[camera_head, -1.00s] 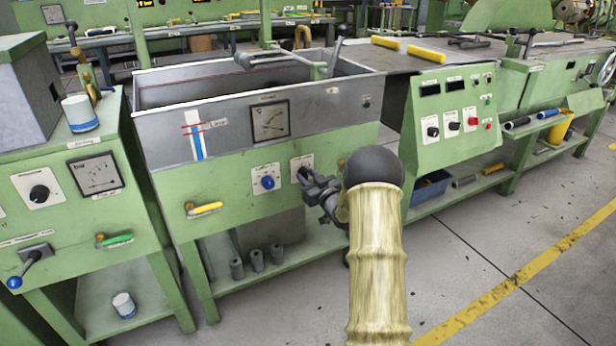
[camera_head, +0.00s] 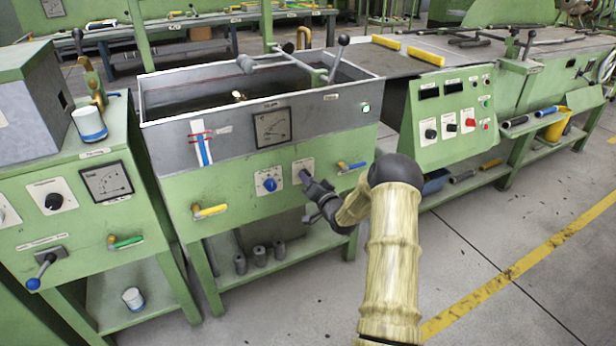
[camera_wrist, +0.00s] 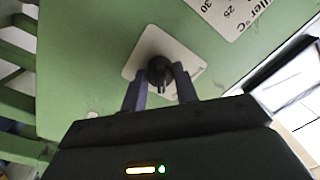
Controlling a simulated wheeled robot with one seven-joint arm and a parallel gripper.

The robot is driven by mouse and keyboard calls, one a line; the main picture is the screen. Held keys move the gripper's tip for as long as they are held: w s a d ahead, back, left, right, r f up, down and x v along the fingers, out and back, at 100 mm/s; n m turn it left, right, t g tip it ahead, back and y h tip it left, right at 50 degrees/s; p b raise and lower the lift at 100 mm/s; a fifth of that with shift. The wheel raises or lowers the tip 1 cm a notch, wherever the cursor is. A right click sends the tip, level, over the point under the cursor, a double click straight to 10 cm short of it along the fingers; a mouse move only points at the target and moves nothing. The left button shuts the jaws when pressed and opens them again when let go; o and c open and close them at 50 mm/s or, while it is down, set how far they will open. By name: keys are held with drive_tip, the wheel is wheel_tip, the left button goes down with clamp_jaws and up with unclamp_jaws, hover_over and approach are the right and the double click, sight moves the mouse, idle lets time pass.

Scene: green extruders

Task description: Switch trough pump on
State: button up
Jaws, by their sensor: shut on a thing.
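The green trough (camera_head: 210,130) with grey metal walls stands at centre left in the head view. A black rotary knob (camera_wrist: 159,68) sits on a white plate on its green front; the plate also shows in the head view (camera_head: 298,166). My gripper (camera_wrist: 161,86) is shut on this knob, with one finger on each side of it. In the head view my gripper (camera_head: 306,180) reaches the plate from the front and hides most of the knob. A small lamp (camera_head: 366,107) at the right of the trough wall glows green-white.
A blue knob (camera_head: 269,185) on its own plate sits left of my gripper. Valve handles, yellow (camera_head: 210,210) and blue (camera_head: 353,166), stick out on either side. A sloped control panel (camera_head: 450,118) stands at right. The floor in front is open.

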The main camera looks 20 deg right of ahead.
drive_tip(key=shift+w+r+m, duration=0.1)
drive_tip(key=shift+r+m, duration=0.15)
drive_tip(key=shift+m, duration=0.45)
drive_tip(key=o, duration=0.9)
drive_tip(key=shift+o, duration=0.3)
drive_tip(key=shift+f, duration=0.15)
drive_tip(key=shift+f, duration=0.1)
drive_tip(key=s+d+p, duration=0.1)
drive_tip(key=s+p, duration=0.2)
drive_tip(key=s, duration=1.4)
drive_tip(key=shift+s+f, duration=0.2)
drive_tip(key=shift+f, duration=0.15)
